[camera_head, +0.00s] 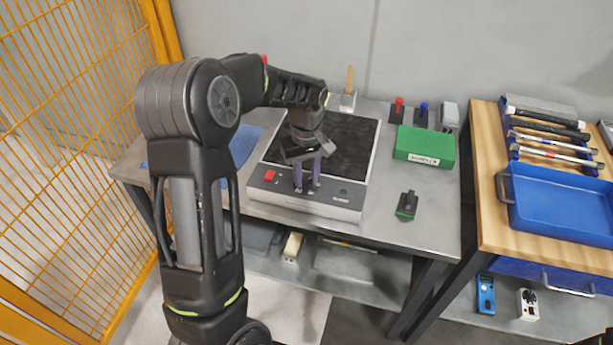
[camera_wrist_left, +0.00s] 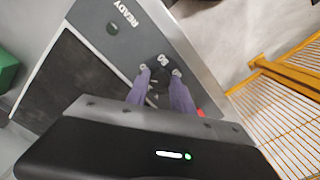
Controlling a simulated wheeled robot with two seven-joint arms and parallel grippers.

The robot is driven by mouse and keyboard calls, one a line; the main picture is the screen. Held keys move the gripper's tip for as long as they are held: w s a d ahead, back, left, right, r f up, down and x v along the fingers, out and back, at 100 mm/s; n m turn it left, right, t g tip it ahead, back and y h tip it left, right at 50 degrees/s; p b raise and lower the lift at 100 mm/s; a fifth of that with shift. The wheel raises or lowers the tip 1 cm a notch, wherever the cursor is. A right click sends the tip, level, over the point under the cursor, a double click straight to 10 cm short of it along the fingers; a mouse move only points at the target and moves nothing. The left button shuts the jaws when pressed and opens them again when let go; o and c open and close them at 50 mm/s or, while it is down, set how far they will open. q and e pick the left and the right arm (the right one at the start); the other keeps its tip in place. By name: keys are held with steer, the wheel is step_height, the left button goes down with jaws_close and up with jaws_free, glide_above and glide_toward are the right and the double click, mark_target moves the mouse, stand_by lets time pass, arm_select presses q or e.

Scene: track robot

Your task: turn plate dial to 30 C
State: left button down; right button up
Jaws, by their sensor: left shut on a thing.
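The plate (camera_head: 345,140) is a pale box with a black top and a dark grey front panel, standing on the grey table. My left gripper (camera_head: 307,188) reaches down to the panel, its purple fingers shut on the dial. In the left wrist view, the fingers of my gripper (camera_wrist_left: 158,80) sit on both sides of the dark dial (camera_wrist_left: 158,76). Small white scale numbers show around the dial, partly covered by the fingers; I cannot read its setting. The word READY stands beside a dark round spot on the panel (camera_wrist_left: 112,28). My right gripper is not in view.
A red switch (camera_head: 269,176) is on the panel left of the dial. A green box (camera_head: 425,146) and a small dark green-edged device (camera_head: 407,205) are on the table to the right. A wooden bench with a blue tray (camera_head: 560,205) stands farther right. An orange mesh fence (camera_head: 75,130) is at left.

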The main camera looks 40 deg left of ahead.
mark_target(306, 179)
arm_select(q)
steer(key=n, duration=0.5)
steer(key=shift+n, duration=0.3)
steer(key=n+p, duration=0.1)
steer(key=n, duration=0.4)
stand_by(0.4)
steer(key=c, duration=1.1)
jaws_free()
steer(key=shift+r, duration=0.15)
step_height(306, 179, up, 8)
steer(key=shift+f, duration=0.2)
